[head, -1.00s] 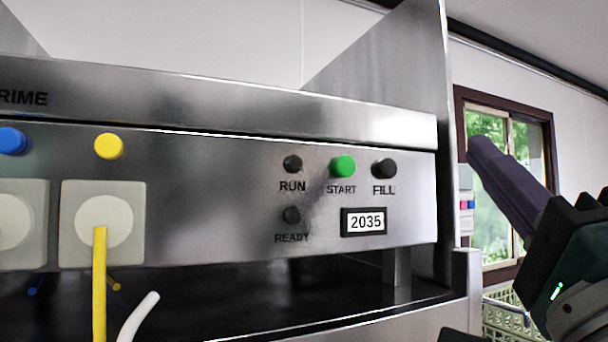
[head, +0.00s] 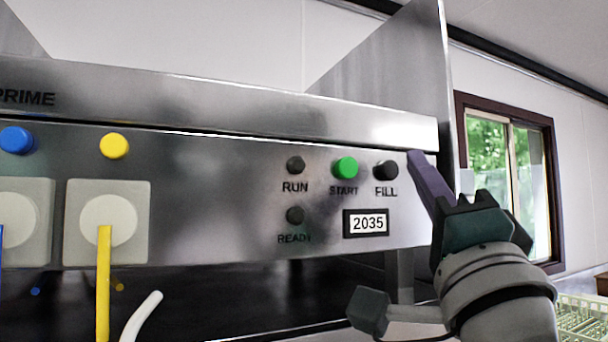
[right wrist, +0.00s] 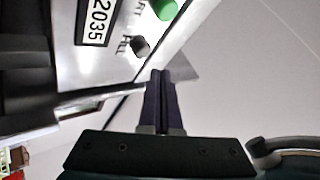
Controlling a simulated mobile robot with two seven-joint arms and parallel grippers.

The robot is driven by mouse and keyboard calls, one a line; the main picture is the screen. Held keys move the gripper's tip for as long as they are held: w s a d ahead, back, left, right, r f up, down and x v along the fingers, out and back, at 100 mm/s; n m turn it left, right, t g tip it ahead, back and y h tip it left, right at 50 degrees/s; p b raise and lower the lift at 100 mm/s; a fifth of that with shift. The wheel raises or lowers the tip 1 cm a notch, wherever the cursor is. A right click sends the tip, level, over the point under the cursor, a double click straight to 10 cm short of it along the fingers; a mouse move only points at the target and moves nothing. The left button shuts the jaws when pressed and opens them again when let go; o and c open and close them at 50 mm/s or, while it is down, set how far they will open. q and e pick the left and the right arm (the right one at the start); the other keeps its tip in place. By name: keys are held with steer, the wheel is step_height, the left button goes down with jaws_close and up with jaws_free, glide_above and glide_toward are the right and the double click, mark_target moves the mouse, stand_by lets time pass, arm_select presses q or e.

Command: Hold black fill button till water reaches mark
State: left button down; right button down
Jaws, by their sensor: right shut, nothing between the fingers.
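The black FILL button (head: 385,170) is at the right end of the steel control panel (head: 230,190), beside the green START button (head: 345,168). My right gripper (head: 417,158) is shut and empty, its purple fingers pointing up at the panel's right edge, a little right of the FILL button. The right wrist view shows the FILL button (right wrist: 140,47) just ahead and left of the closed fingertips (right wrist: 161,75); a gap shows between them. No water or level mark is visible. My left gripper is not in view.
A display reading 2035 (head: 367,223) sits below the buttons. RUN (head: 296,165) and READY (head: 294,215) lamps are to the left. Yellow (head: 104,280) and white (head: 142,314) tubes hang at the left. A window (head: 508,180) and a pale green rack (head: 582,325) are at right.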

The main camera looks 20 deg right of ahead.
mark_target(389, 170)
steer(key=shift+w, duration=0.65)
steer(key=shift+y, duration=0.3)
stand_by(0.4)
stand_by(0.8)
steer(key=shift+w, duration=0.15)
steer(key=shift+w, duration=0.25)
steer(key=shift+w+a, duration=0.1)
steer(key=shift+w, duration=0.1)
stand_by(0.4)
steer(key=shift+w+b, duration=0.25)
steer(key=shift+b, duration=0.05)
stand_by(0.5)
stand_by(0.9)
